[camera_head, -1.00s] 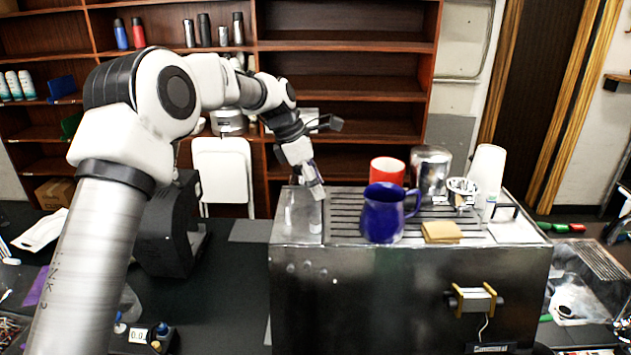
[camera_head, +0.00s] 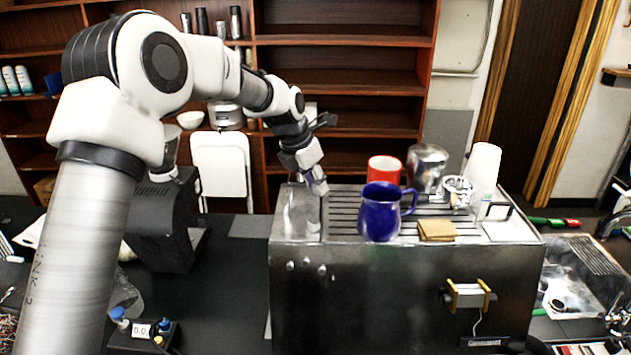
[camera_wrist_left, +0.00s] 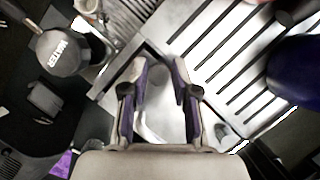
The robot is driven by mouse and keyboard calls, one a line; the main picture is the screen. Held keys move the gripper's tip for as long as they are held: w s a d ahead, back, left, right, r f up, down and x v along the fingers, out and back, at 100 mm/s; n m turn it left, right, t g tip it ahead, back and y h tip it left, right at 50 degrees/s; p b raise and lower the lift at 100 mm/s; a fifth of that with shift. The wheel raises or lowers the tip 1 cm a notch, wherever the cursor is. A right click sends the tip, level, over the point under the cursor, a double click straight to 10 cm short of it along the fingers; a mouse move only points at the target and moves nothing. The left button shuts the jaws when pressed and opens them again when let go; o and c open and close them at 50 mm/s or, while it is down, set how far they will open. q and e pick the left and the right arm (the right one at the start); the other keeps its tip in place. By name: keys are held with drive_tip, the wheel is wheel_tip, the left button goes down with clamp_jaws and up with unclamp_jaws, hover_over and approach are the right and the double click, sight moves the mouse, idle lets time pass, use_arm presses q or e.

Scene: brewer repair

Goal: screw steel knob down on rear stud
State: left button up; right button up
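The steel brewer (camera_head: 400,285) stands on the dark counter with a slatted top. My left gripper (camera_head: 320,188) points down over the left end of that top. In the left wrist view its two purple-padded fingers (camera_wrist_left: 160,66) stand apart, with a pale metal surface between them and nothing clearly held. A small grey metal piece (camera_wrist_left: 226,131) shows right of the fingers; I cannot tell if it is the knob or a stud. Several small round studs (camera_head: 306,263) show on the brewer's front face. The rear stud and steel knob cannot be made out. My right gripper is not in view.
A black grinder (camera_head: 160,225) stands to the left. A sink (camera_head: 570,280) lies right.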

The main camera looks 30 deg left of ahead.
use_arm(q)
drive_tip(key=shift+a, duration=0.1)
clamp_jaws()
drive_tip(key=m, duration=0.2)
drive_tip(key=m+g+h, duration=0.1)
drive_tip(key=m, duration=0.1)
drive_tip(key=shift+m+h, duration=0.3)
drive_tip(key=o, duration=0.8)
unclamp_jaws()
drive_tip(key=shift+s, duration=0.1)
drive_tip(key=o, duration=0.4)
